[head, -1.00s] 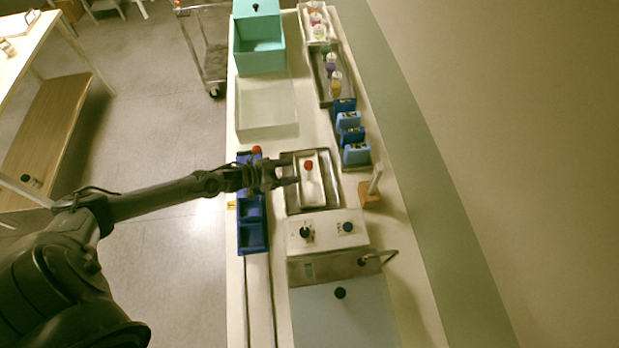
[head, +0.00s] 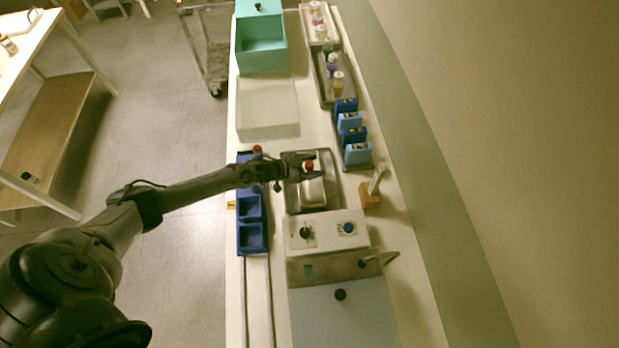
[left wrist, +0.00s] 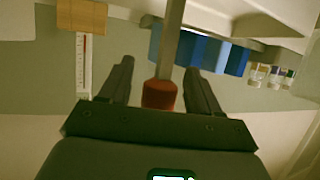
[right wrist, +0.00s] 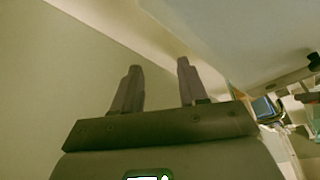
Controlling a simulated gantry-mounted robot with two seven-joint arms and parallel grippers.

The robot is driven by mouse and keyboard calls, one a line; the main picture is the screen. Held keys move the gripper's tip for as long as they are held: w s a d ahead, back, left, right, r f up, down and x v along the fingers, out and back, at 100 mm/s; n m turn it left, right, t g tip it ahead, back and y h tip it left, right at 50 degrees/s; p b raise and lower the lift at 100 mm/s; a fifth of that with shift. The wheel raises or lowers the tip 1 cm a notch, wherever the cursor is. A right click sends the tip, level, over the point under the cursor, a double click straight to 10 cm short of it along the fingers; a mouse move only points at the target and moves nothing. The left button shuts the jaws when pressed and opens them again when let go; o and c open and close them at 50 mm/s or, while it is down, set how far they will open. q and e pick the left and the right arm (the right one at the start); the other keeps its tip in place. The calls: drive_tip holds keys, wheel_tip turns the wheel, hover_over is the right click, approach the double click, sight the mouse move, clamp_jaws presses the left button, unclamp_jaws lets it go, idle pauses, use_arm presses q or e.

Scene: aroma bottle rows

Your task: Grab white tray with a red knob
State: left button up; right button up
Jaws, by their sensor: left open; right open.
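The white tray (head: 312,192) lies inside a metal pan on the table in the head view, partly hidden by my left gripper. Its red knob (head: 309,166) shows between the fingers of my left gripper (head: 312,167). In the left wrist view the red knob (left wrist: 159,95), on a pale stem, sits between the two open fingers (left wrist: 158,85), with a gap on each side. My left gripper is open around the knob. My right gripper (right wrist: 157,82) shows only in the right wrist view, open and empty.
The metal pan (head: 333,182) surrounds the tray. A blue bin rack (head: 252,236) with another red knob (head: 257,150) stands left. A control box (head: 326,228) is in front, a wooden holder (head: 370,195) right. Blue boxes (head: 357,154) and bottles (head: 337,84) stand farther back.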

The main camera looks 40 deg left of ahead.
use_arm(q)
drive_tip(key=shift+w+d+f, duration=0.1)
drive_tip(key=shift+w+d, duration=0.05)
drive_tip(key=shift+w, duration=0.05)
clamp_jaws()
idle(0.3)
